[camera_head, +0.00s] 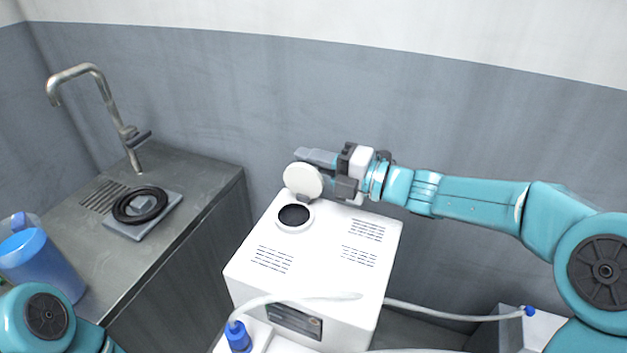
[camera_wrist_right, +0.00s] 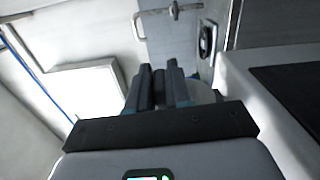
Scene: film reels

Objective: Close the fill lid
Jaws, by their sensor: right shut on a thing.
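The white round fill lid (camera_head: 303,180) stands raised and tilted at the back edge of the dark round fill opening (camera_head: 294,216) in the top of the white machine (camera_head: 318,250). The opening is uncovered. My right gripper (camera_head: 318,170) reaches in from the right and is shut on the lid, behind its face; the exact contact is partly hidden. In the right wrist view the dark fingers (camera_wrist_right: 160,88) are close together, with a pale rounded edge of the lid (camera_wrist_right: 203,92) beside them. My left gripper is out of view.
A steel counter (camera_head: 205,170) at the left carries a tap (camera_head: 105,95), a black coil on a grey slab (camera_head: 140,207) and a blue jug (camera_head: 42,262). A pale hose (camera_head: 290,298) runs across the machine's front near a blue-capped bottle (camera_head: 238,337). The machine's top front is clear.

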